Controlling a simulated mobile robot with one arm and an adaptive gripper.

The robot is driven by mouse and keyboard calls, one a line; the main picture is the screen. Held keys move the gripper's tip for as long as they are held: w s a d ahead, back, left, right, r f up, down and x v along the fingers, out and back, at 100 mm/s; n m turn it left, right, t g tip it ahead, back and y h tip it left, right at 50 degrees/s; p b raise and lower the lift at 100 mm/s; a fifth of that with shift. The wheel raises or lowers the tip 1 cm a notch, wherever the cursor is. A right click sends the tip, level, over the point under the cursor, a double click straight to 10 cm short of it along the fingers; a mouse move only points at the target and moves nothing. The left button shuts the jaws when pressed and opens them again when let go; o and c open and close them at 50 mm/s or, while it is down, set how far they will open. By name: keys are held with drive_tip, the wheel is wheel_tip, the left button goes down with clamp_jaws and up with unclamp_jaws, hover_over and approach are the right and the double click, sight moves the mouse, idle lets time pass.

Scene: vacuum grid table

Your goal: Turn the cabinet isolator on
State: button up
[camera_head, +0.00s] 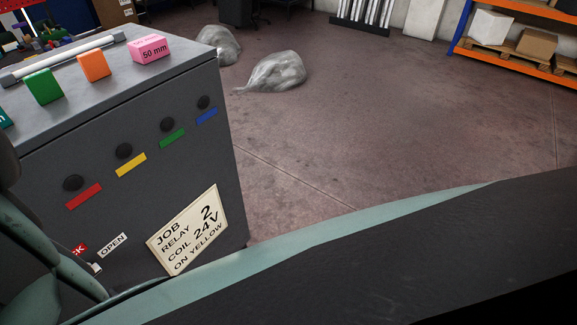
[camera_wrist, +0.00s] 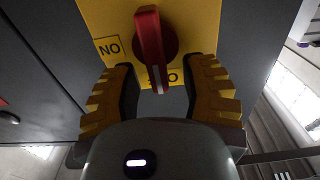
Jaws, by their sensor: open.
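The isolator shows in the wrist view as a red handle (camera_wrist: 151,45) on a yellow plate (camera_wrist: 190,18). The handle stands lengthwise up and down in the picture, its white line at the lower end. A label reading "NO" (camera_wrist: 109,47), probably "ON" upside down, lies left of the handle. Another label below the handle (camera_wrist: 173,77) is partly hidden. My gripper (camera_wrist: 168,72) is open, its yellow-and-black fingers on either side of the handle's lower end; I cannot tell whether they touch it. The head view does not show the isolator or gripper.
In the head view, a grey cabinet (camera_head: 140,215) has several black knobs over coloured strips and a job card (camera_head: 187,231). Green (camera_head: 42,86), orange (camera_head: 94,66) and pink (camera_head: 149,49) blocks stand on top. Grey bags (camera_head: 272,73) lie on otherwise open floor.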

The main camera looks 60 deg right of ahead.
drive_tip(key=shift+o, duration=0.4)
clamp_jaws()
drive_tip(key=shift+s, duration=0.1)
